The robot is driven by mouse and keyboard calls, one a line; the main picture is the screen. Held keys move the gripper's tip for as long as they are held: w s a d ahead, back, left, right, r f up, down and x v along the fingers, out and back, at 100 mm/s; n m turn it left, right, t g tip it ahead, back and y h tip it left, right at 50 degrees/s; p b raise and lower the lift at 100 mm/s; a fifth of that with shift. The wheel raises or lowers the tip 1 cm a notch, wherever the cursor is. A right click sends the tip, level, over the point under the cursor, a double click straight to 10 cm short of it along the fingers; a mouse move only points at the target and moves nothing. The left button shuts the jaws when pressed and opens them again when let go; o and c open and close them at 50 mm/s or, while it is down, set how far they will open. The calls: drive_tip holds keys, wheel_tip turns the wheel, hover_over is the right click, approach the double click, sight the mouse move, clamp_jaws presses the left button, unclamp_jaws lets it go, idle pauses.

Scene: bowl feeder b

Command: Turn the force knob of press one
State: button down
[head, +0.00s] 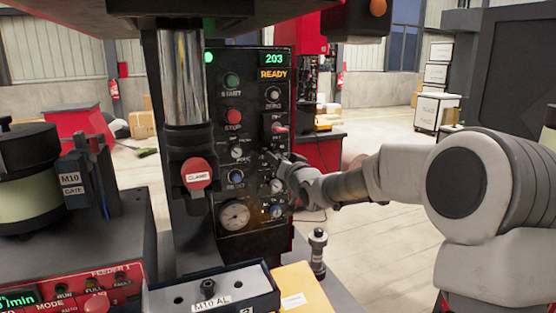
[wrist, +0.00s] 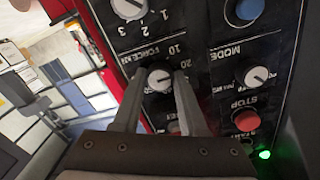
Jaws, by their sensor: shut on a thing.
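The force knob (wrist: 159,79) is a round silver-and-black knob on a black panel, with "FORCE kN" and the numbers 10 and 20 beside it in the wrist view. My gripper (wrist: 160,84) has one finger on each side of this knob and is shut on it. In the head view my gripper (head: 272,163) reaches the press control panel (head: 250,120) from the right and hides the force knob. The panel's display reads 203 with READY below it.
Close to the knob are a 1-2-3 selector (wrist: 130,8), the mode knob (wrist: 257,77), the red stop button (wrist: 246,120) and a blue button (wrist: 247,10). The press column with its red clamp knob (head: 197,173) stands left of the panel. Open floor lies to the right.

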drive_tip(key=shift+m, duration=0.3)
drive_tip(key=shift+c, duration=2.2)
unclamp_jaws()
drive_tip(key=shift+s, duration=0.1)
drive_tip(key=v, duration=1.7)
drive_tip(key=shift+p, duration=0.45)
drive_tip(key=shift+d+r, duration=0.1)
